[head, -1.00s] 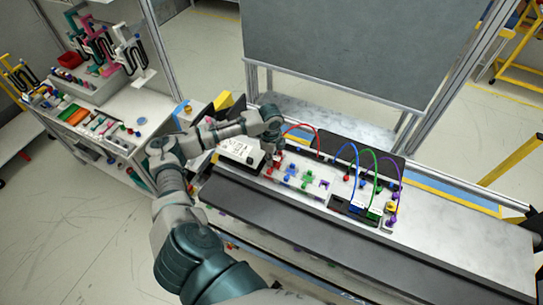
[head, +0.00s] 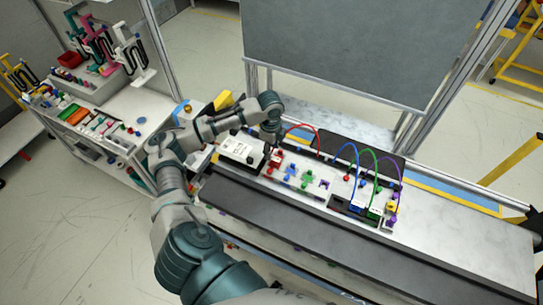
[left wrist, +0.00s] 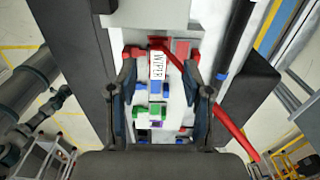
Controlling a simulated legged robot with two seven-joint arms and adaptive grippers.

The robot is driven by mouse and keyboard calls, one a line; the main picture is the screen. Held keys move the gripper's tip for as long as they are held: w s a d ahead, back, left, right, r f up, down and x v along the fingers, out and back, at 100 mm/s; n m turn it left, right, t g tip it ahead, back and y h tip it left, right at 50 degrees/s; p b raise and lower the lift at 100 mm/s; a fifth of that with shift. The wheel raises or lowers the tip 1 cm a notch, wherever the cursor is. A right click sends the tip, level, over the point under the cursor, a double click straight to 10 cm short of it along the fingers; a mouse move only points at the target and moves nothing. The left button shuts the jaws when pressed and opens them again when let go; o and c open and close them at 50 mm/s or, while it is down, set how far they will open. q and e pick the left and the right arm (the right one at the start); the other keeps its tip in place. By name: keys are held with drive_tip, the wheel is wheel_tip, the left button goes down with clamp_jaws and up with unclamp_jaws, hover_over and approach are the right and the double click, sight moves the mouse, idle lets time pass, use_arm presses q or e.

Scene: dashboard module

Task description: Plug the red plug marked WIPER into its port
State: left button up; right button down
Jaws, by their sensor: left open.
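The red plug (left wrist: 158,45) carries a white WIPER label (left wrist: 158,66) in the left wrist view, and lies between my left gripper's spread fingers (left wrist: 160,78). Its red cable (left wrist: 220,115) runs off to the lower right, and arches behind the board in the head view (head: 303,127). My left gripper (head: 275,143) points down over the red parts (head: 274,161) at the left end of the white board. It is open, with gaps beside the label. Whether the plug sits in a port cannot be told. My right gripper is not in view.
A white and black box (head: 241,148) stands just left of the red parts. Blue (head: 291,171), green (head: 307,178) and purple (head: 324,184) parts line the white board to the right. Blue, green and purple cables arch further right. The dark front strip (head: 300,217) is clear.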

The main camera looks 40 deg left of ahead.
use_arm(q)
wheel_tip(320, 180, up, 7)
drive_tip(key=shift+f, duration=0.2)
drive_tip(key=shift+a, duration=0.1)
idle(0.5)
